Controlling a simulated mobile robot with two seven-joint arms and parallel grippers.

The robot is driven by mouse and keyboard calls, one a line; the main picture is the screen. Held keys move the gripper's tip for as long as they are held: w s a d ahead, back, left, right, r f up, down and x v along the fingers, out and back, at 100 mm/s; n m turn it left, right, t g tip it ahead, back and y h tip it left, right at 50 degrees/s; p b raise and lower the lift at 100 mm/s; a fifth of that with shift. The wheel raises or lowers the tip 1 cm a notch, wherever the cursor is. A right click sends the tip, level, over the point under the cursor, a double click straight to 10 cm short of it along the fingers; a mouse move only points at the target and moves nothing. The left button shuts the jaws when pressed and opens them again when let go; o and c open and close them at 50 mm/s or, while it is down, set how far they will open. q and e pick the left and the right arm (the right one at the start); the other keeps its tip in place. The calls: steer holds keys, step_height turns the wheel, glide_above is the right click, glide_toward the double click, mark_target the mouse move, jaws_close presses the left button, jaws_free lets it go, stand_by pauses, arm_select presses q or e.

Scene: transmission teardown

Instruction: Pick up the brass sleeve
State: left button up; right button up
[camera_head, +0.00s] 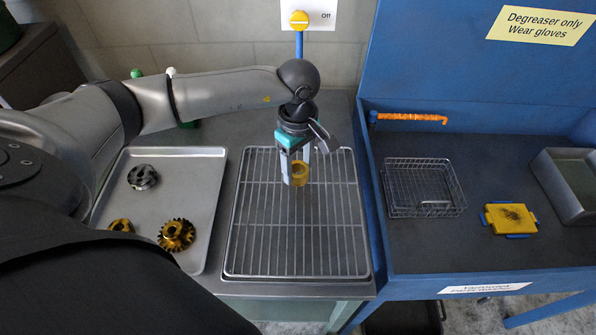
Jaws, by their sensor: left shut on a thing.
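The brass sleeve (299,174) is a short yellow ring with an open bore. It is between the fingertips of my left gripper (296,170), which is shut on it. The gripper points down and holds the sleeve over the wire rack (262,235). The gap between sleeve and rack is hard to judge from this angle. My right gripper is not in the picture.
A grey tray (135,205) at left holds brass gears (176,235) and a dark metal part (142,177). The rack is otherwise clear.

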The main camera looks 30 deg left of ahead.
arm_select(q)
jaws_close()
steer(key=shift+r, duration=0.2)
